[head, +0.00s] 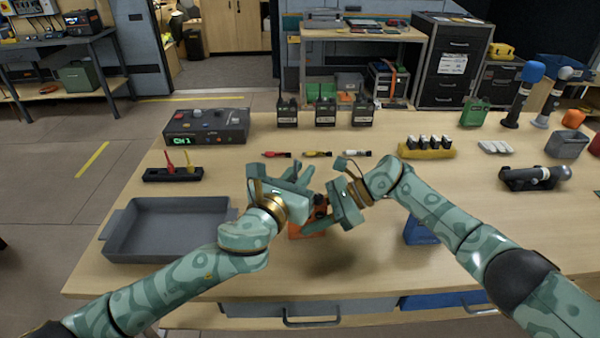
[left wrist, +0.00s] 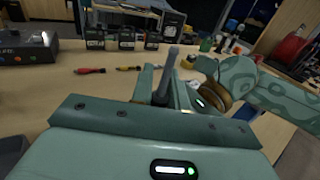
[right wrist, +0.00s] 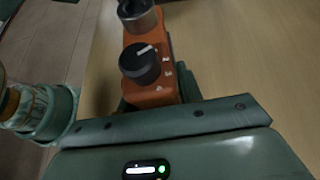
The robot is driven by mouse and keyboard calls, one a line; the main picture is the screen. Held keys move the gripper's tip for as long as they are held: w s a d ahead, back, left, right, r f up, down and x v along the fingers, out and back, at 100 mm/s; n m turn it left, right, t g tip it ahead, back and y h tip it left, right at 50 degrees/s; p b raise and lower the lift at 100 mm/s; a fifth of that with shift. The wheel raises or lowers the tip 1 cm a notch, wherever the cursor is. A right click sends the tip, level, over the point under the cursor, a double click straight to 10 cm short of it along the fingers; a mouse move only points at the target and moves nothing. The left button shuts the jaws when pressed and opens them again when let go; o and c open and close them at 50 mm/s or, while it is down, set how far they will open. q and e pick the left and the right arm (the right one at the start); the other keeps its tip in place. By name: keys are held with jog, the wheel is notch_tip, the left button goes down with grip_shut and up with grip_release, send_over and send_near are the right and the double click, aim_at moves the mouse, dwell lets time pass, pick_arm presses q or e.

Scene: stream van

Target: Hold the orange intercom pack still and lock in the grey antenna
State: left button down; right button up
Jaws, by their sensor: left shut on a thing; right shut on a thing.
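The orange intercom pack (head: 306,228) is held above the front middle of the table, partly hidden by my grippers. In the right wrist view, the pack (right wrist: 150,94) shows a black knob and a metal collar at its far end. My right gripper (head: 328,202) is shut on the pack. My left gripper (head: 299,184) is beside the right one, shut on the grey antenna. In the left wrist view, the antenna (left wrist: 171,66) sticks up as a grey rod between the fingers. Its lower end is hidden, so I cannot tell whether it sits in the collar.
A grey tray (head: 165,252) lies at the left. A control box (head: 207,126) and several radios (head: 325,111) stand behind. Coloured small tools (head: 317,154) lie beyond my grippers. A blue object (head: 420,231) is partly behind my right arm. The table front is clear.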

pick_arm(q)
jog(key=shift+f, duration=1.15)
jog(key=shift+n+t+y, duration=0.5)
jog(key=shift+n+y, duration=0.2)
jog(key=shift+y, duration=0.3)
jog(key=shift+w+a+n+t+y, duration=0.15)
jog(key=shift+n+t+y, duration=0.25)
jog(key=shift+n+y, duration=0.65)
jog(key=shift+a+y, duration=0.1)
jog(key=shift+y, duration=0.15)
jog(key=n+y, duration=0.1)
jog(key=y, duration=0.1)
jog(key=n+y, duration=0.1)
jog(key=y, duration=0.1)
jog(key=shift+a+n+y, duration=0.1)
jog(key=shift+n+y, duration=0.25)
jog(key=shift+y, duration=0.05)
jog(key=shift+a, duration=0.15)
